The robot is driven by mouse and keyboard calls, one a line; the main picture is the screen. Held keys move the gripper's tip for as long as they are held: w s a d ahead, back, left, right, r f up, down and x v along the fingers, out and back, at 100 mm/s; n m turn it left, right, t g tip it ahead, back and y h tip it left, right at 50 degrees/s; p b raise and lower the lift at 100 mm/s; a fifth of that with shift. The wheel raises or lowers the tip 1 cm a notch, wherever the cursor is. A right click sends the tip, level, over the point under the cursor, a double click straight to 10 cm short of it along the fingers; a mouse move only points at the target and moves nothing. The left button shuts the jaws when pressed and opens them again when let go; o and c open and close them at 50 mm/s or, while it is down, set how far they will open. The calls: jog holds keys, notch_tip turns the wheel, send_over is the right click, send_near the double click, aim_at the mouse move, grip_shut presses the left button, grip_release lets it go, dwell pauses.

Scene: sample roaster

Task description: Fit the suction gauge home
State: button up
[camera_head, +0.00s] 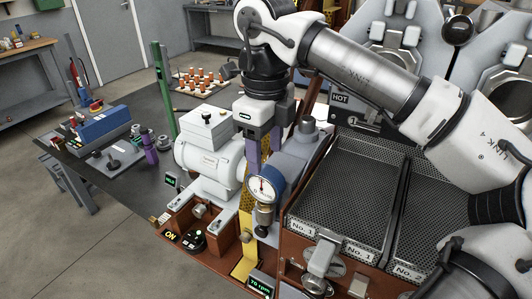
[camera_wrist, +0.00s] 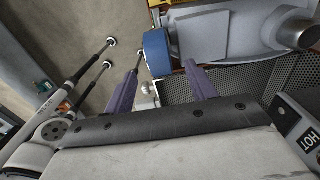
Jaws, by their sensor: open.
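The suction gauge (camera_head: 264,188) has a round white dial in a blue case. It stands upright above a brass fitting (camera_head: 264,215) at the front of the grey cyclone-like housing (camera_head: 292,160). In the wrist view the blue case (camera_wrist: 157,52) shows at top centre, just beyond the fingertips. My gripper (camera_head: 265,160) points down above and behind the gauge, with its purple fingers spread. In the wrist view the gripper (camera_wrist: 163,68) is open and empty, with nothing held between its fingers. I cannot tell how deep the gauge sits in its fitting.
A white motor-like unit (camera_head: 209,160) stands close left of the gauge. Perforated cooling trays (camera_head: 345,190) lie to the right, beneath my arm. A HOT sign (camera_head: 340,98) stands behind them. A dark bench (camera_head: 85,165) at left holds a blue device (camera_head: 103,127) and small tools.

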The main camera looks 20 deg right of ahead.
notch_tip(320, 180, up, 5)
jog(key=shift+a+f+p, duration=0.1)
jog(key=shift+a+p, duration=0.05)
jog(key=shift+p, duration=1.05)
jog(key=shift+s+f, duration=0.1)
